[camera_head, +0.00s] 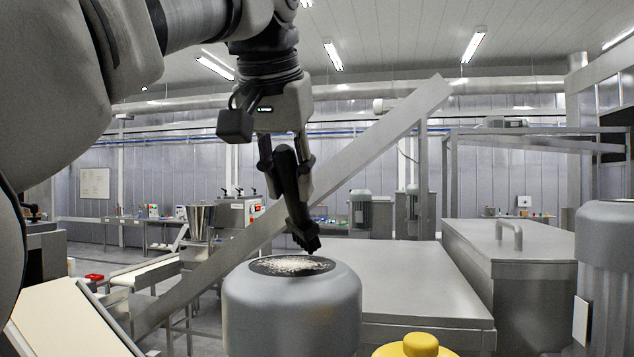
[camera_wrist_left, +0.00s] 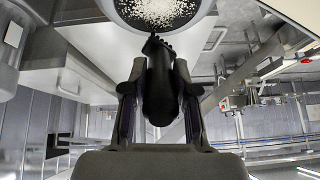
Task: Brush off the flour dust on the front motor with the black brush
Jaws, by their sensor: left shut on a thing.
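My left gripper (camera_head: 285,172) is shut on the black brush (camera_head: 292,195) and holds it pointing down. The brush's bristle end sits just above the right back part of the front motor's top; I cannot tell if it touches. The front motor (camera_head: 291,318) is a grey rounded cylinder with a dark round top. White flour dust (camera_head: 290,265) lies in a patch on that top. In the left wrist view the brush (camera_wrist_left: 160,90) lies between the fingers (camera_wrist_left: 158,88), its tip near the edge of the flour patch (camera_wrist_left: 158,12). My right gripper is not in view.
A yellow knob-topped object (camera_head: 418,346) stands right of the motor. Another grey motor (camera_head: 606,240) is at the right edge. A metal box with a handle (camera_head: 520,242) stands behind. A slanted metal beam (camera_head: 380,135) crosses behind my left gripper.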

